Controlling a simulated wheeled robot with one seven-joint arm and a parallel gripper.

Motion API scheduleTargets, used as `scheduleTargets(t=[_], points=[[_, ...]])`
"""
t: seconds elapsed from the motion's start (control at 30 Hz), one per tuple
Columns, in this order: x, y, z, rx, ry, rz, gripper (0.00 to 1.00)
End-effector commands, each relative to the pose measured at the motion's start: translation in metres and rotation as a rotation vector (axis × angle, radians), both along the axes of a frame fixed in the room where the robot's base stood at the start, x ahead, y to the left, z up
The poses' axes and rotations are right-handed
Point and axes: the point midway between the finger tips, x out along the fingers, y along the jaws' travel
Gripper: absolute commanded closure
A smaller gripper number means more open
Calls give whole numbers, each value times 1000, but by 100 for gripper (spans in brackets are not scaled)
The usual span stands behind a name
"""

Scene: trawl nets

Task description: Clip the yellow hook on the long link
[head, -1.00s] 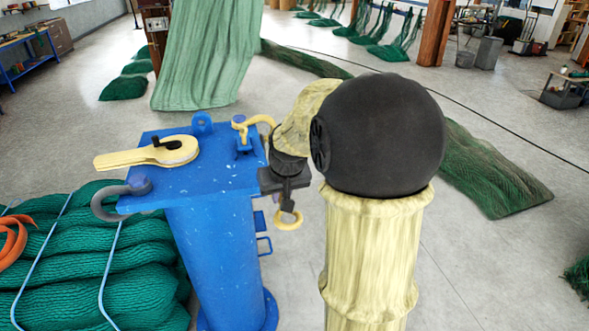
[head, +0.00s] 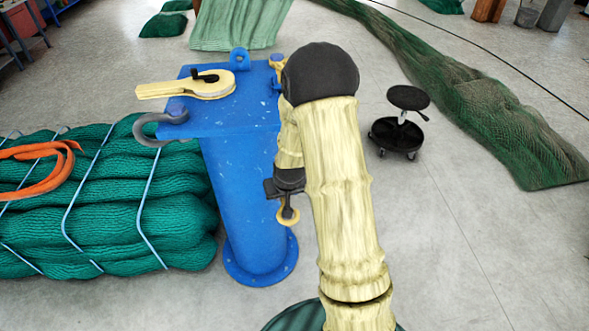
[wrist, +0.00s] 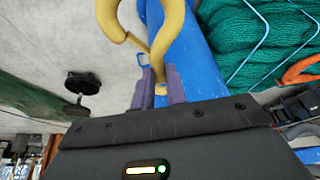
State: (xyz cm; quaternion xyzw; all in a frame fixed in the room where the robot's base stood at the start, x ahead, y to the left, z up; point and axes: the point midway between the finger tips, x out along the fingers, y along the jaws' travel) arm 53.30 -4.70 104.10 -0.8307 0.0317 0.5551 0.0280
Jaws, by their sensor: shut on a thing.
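My gripper (wrist: 160,92) is shut on a yellow hook (wrist: 179,22). The purple fingers grip the hook's narrow lower end, and its curved part extends up out of the wrist view. In the head view the hook (head: 288,216) shows as a small yellow ring below my gripper, in front of the blue post's right side. My arm hides that side of the post in the head view.
Bundled green net (head: 100,205) lies left. A black stool (head: 408,98) stands on open floor to the right.

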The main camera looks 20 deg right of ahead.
Motion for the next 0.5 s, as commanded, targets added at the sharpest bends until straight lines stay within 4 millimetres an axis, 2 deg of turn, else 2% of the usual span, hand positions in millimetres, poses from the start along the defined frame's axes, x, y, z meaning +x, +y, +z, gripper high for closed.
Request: scheduleTargets(t=[0.03,0.23,0.33,0.5], points=[[-6,8,-22,-3,11,14,100],[-26,34,-89,-10,10,58,100],[-35,41,-109,-12,6,74,100],[-40,47,-121,-12,-1,85,100]])
